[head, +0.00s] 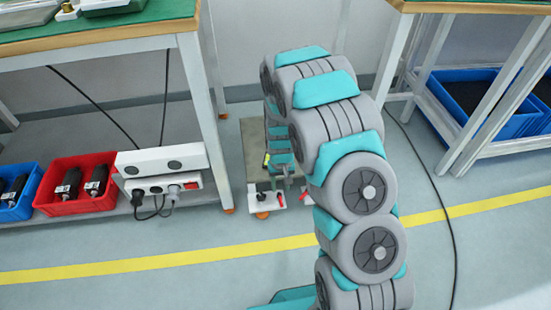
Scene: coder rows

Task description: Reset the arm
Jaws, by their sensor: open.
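My arm, grey with teal covers, rises from the bottom of the head view, bends over at the top and reaches down on its far side. My gripper (281,178) shows small at the far end, below the teal wrist parts. It points down in front of a low wheeled cart (257,150) and is open. I see nothing held in it. The near arm links hide part of the cart, and the fingers are too small for detail.
A green-topped workbench (120,32) stands at left, with a blue bin (17,205), a red bin (68,207) and power sockets (160,170) on its lower shelf. Another bench (470,6) with blue bins (510,122) stands right. A black cable crosses the floor at right.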

